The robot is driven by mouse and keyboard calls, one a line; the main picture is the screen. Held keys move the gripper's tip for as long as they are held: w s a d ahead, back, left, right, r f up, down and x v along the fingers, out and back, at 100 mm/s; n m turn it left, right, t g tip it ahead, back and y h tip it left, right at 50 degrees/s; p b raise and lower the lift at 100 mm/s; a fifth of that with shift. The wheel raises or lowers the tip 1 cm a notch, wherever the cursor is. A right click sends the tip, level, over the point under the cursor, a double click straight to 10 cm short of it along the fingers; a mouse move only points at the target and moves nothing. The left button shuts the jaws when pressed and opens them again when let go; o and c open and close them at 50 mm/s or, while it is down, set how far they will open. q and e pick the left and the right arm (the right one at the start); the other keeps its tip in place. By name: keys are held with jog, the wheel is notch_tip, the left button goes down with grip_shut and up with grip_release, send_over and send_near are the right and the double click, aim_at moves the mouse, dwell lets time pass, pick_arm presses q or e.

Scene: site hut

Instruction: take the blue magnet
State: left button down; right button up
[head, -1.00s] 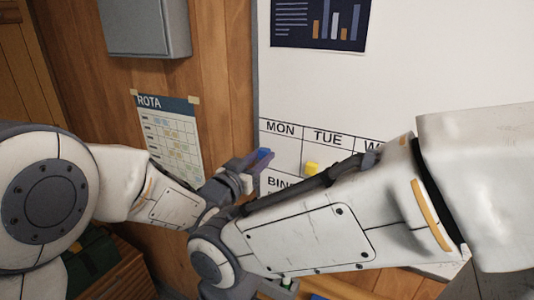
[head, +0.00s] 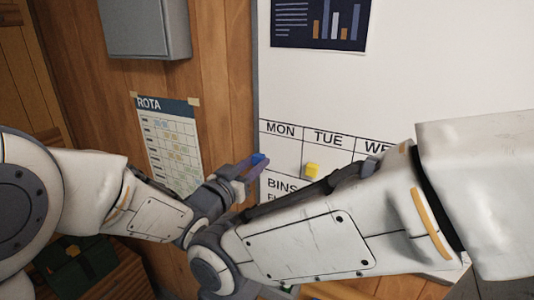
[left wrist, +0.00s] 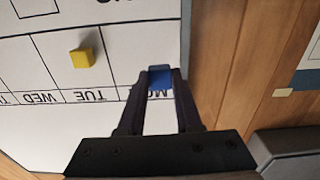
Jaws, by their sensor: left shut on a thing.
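The blue magnet (head: 259,159) is between the fingertips of my left gripper (head: 249,168), at the left edge of the whiteboard (head: 440,75) below the MON label. In the left wrist view the blue magnet (left wrist: 159,77) sits between the two dark fingers of my left gripper (left wrist: 159,88) and covers part of the MON lettering. The gripper is shut on it. I cannot tell for sure how far the magnet is from the board. My right forearm crosses the lower right of the head view; its gripper does not show.
A yellow magnet (head: 312,170) is on the board under TUE, and also shows in the left wrist view (left wrist: 82,58). A ROTA sheet (head: 169,145) hangs on the wood wall. A grey box (head: 146,28) is above it. My right arm blocks the lower board.

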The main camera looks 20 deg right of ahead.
pick_arm(q)
jog(key=shift+s+a+r+p, duration=0.25)
jog(key=shift+s+a+r, duration=0.55)
jog(key=shift+a, duration=0.2)
jog(key=shift+s+a+r+p, duration=0.2)
jog(key=shift+s+a+r, duration=0.5)
jog(key=shift+a, duration=0.25)
jog(key=shift+f, duration=0.1)
